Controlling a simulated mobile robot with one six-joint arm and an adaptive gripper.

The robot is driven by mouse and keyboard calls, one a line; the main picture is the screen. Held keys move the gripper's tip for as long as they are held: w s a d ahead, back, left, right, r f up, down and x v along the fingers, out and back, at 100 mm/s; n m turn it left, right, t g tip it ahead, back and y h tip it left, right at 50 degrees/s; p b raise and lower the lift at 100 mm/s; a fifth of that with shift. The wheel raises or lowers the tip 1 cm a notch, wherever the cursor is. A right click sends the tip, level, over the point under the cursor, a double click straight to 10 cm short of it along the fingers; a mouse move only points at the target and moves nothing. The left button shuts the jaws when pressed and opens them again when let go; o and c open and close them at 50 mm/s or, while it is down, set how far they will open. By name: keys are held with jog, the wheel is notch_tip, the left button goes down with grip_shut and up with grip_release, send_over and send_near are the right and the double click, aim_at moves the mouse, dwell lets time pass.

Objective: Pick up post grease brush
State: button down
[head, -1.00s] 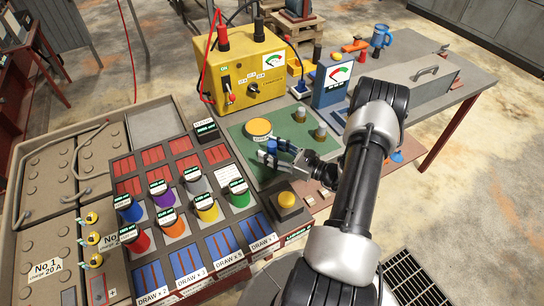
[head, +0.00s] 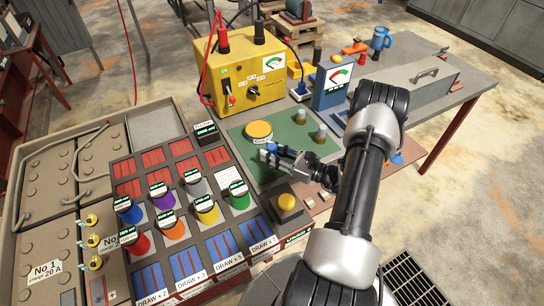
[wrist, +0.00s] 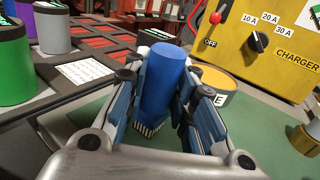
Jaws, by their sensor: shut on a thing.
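The post grease brush shows as a blue round handle (wrist: 166,75) between the fingers in the wrist view; its lower end is partly hidden by the fingers. My gripper (wrist: 162,95) is shut on the blue handle, with one finger along each side. In the head view my gripper (head: 272,156) is over the green mat (head: 240,139), just in front of the yellow round lid or button. I cannot tell whether the brush touches the mat.
A yellow charger box (head: 243,75) stands behind the mat. Several coloured cylinders, including a green one (head: 239,196), stand on the slotted panel at left. A yellow push button (head: 287,202) is close in front, and two capped posts stand at right.

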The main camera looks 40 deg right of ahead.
notch_tip(320, 180, up, 20)
jog(key=p, duration=0.6)
dwell(1.4)
